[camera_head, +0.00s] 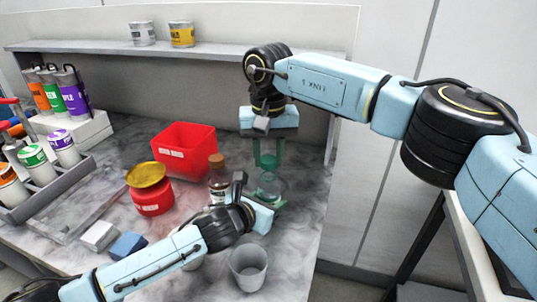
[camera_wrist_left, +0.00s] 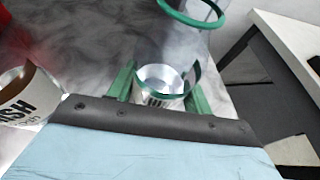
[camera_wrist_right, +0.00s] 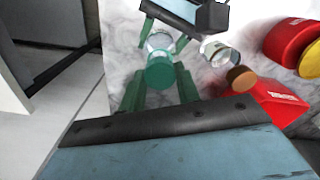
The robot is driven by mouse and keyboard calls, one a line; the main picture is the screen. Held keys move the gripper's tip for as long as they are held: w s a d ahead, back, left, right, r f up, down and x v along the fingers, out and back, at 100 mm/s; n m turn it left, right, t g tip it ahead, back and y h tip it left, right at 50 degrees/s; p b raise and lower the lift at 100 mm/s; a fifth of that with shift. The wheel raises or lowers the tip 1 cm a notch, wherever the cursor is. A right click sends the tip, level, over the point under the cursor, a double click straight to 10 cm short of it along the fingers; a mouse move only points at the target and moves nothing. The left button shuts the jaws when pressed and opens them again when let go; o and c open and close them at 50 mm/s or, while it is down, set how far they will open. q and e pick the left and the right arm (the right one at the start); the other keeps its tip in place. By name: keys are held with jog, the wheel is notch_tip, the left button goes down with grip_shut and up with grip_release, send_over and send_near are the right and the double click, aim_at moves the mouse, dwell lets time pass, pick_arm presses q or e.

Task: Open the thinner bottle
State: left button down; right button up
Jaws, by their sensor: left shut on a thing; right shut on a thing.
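A clear glass bottle (camera_head: 270,186) stands near the right side of the bench; I take it for the thinner bottle, though its label is not readable. My left gripper (camera_head: 268,202) is shut on its lower body; the green fingers flank the bottle (camera_wrist_left: 160,83) in the left wrist view. My right gripper (camera_head: 267,157) comes from above and is shut on a green cap (camera_wrist_right: 160,73). The cap is in line with the bottle (camera_wrist_right: 160,42). I cannot tell whether the cap touches the bottle's neck or is apart from it.
A corked bottle (camera_head: 218,180) stands close left of my left gripper; its label (camera_wrist_left: 22,108) ends in "SH". A grey cup (camera_head: 248,268) is in front. A red bin (camera_head: 184,150) and a red container (camera_head: 152,200) with yellow top stand left. A shelf (camera_head: 200,48) is behind.

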aim_at(268, 159)
jog(key=shift+r, duration=2)
pick_arm(q)
jog(key=c, duration=0.5)
grip_release()
